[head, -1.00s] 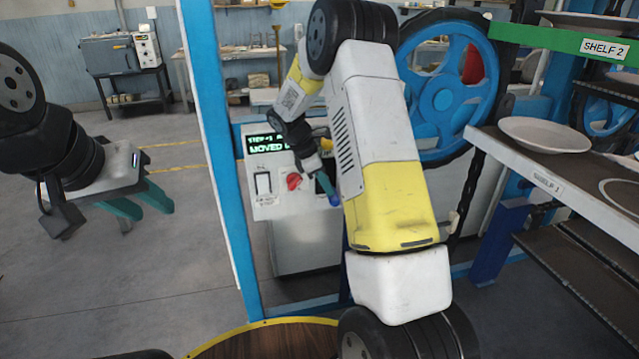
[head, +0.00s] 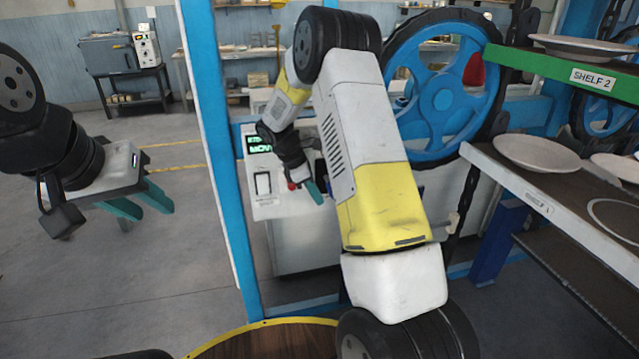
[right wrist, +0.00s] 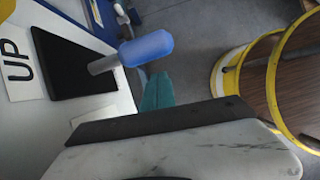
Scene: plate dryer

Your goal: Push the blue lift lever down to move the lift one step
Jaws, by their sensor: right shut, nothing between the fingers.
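The blue lift lever shows in the right wrist view as a rounded blue handle (right wrist: 148,48) on a metal rod that comes out of a black plate (right wrist: 72,62) beside an "UP" label (right wrist: 18,60). My right gripper (right wrist: 160,78) is shut and empty. Its teal fingertips lie just below the handle in that picture; whether they touch it I cannot tell. In the head view my right gripper (head: 314,191) is in front of the control box (head: 275,208), and the lever is hidden behind my arm. My left gripper (head: 140,203) is open and empty at the left, away from the box.
A blue post (head: 222,170) stands left of the control box. A large blue wheel (head: 443,95) is behind my right arm. Shelves with white plates (head: 537,153) stand at the right. A round wooden top with a yellow rim (head: 265,340) is at the bottom.

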